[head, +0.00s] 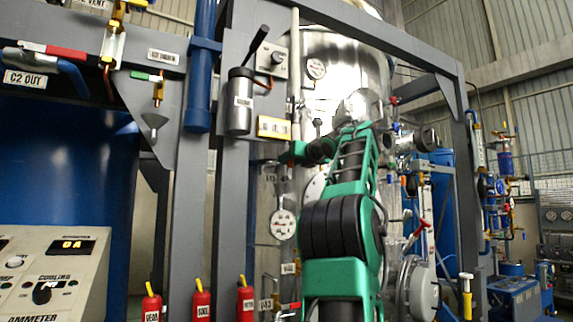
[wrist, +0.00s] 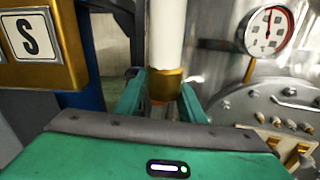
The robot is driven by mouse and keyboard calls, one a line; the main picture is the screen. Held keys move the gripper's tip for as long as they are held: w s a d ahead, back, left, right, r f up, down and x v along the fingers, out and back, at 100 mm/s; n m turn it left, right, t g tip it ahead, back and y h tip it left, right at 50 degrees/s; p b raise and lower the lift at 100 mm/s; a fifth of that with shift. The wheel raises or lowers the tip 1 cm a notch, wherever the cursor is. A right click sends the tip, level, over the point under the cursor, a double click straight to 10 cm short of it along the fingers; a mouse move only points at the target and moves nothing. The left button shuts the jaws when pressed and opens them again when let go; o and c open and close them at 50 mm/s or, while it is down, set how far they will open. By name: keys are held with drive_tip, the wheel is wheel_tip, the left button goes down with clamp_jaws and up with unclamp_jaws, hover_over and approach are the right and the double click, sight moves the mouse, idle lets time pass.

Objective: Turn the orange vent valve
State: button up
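In the wrist view my green gripper (wrist: 160,90) has its two fingers spread apart. Between them shows the lower end of a white pipe with a gold-orange collar (wrist: 166,86). Whether the fingers touch the collar or it lies beyond them I cannot tell. In the head view my gripper (head: 303,151) is beside the lower part of the upright white pipe (head: 295,70), in front of the steel vessel. I cannot tell whether the collar belongs to the orange vent valve. A yellow-orange handle (head: 117,14) shows at the top left near a label ending in VENT.
A grey frame post (head: 235,190) stands left of my arm. The steel vessel (head: 340,65) is behind it. A dial gauge (wrist: 268,28) and a bolted round flange (wrist: 265,105) are right in the wrist view.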

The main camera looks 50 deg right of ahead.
drive_tip(key=shift+s+r, duration=0.1)
drive_tip(key=v, duration=1)
drive_tip(key=shift+s+a, duration=0.2)
drive_tip(key=shift+a, duration=0.05)
idle(0.5)
